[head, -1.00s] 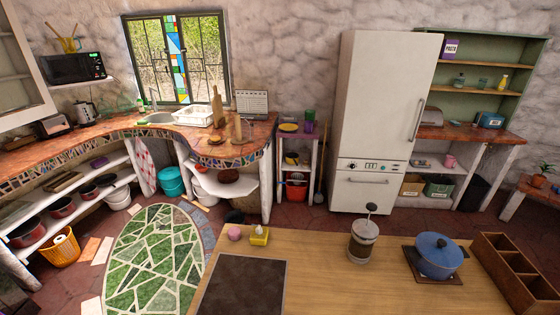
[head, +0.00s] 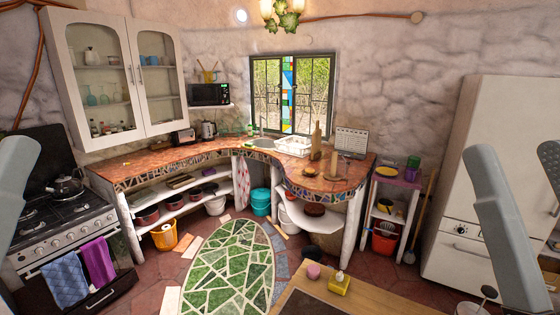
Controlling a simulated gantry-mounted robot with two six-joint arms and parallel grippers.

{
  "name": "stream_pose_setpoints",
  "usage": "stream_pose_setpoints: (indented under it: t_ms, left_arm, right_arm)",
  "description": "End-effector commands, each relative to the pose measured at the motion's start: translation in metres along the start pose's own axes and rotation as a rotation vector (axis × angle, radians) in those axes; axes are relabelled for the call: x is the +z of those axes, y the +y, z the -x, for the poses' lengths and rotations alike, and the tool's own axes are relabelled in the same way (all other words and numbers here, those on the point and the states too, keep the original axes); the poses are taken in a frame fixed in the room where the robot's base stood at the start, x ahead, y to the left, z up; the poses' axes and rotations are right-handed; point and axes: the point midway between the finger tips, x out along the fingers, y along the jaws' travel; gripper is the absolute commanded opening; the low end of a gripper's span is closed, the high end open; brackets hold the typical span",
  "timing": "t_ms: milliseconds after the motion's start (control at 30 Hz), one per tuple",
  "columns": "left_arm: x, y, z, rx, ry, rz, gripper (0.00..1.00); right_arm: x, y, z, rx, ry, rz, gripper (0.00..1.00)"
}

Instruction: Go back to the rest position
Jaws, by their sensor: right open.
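My right gripper (head: 550,167) shows as a dark shape at the right edge of the head view, partly cut off by the frame, in front of the white fridge. It is open, with nothing seen in it. A grey link of my right arm rises beside it at the lower right. A grey link of my left arm rises at the left edge. My left gripper is not in view.
The wooden table (head: 375,297) is at the bottom, with a yellow sponge holder (head: 339,284) and a pink item (head: 313,271). The mosaic counter (head: 215,146), stove (head: 62,228) and fridge (head: 500,115) stand beyond. The green mosaic rug (head: 232,268) lies on open floor.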

Motion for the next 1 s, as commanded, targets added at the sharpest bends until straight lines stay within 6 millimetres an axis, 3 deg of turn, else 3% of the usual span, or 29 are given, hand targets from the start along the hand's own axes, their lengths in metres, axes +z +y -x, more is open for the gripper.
stream_pose_setpoints:
  t_ms: [33, 67, 100, 600, 733, 1000]
  left_arm:
    - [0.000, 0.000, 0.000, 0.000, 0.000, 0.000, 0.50]
    - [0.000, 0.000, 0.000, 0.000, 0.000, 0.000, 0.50]
    - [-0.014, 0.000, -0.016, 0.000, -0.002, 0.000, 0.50]
    - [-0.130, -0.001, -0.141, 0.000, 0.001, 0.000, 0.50]
    - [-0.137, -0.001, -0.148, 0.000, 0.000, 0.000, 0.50]
    - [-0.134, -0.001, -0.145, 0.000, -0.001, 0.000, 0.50]
  right_arm:
    - [-0.028, -0.001, -0.007, 0.002, 0.048, -0.009, 0.70]
    - [-0.022, 0.002, -0.004, 0.010, 0.007, -0.024, 0.70]
    - [-0.026, 0.002, -0.020, 0.010, -0.025, -0.038, 0.70]
    - [-0.137, 0.009, -0.147, 0.011, -0.025, -0.033, 0.70]
    - [-0.144, 0.009, -0.155, 0.011, -0.025, -0.033, 0.70]
    - [-0.141, 0.009, -0.152, 0.011, -0.025, -0.033, 0.70]
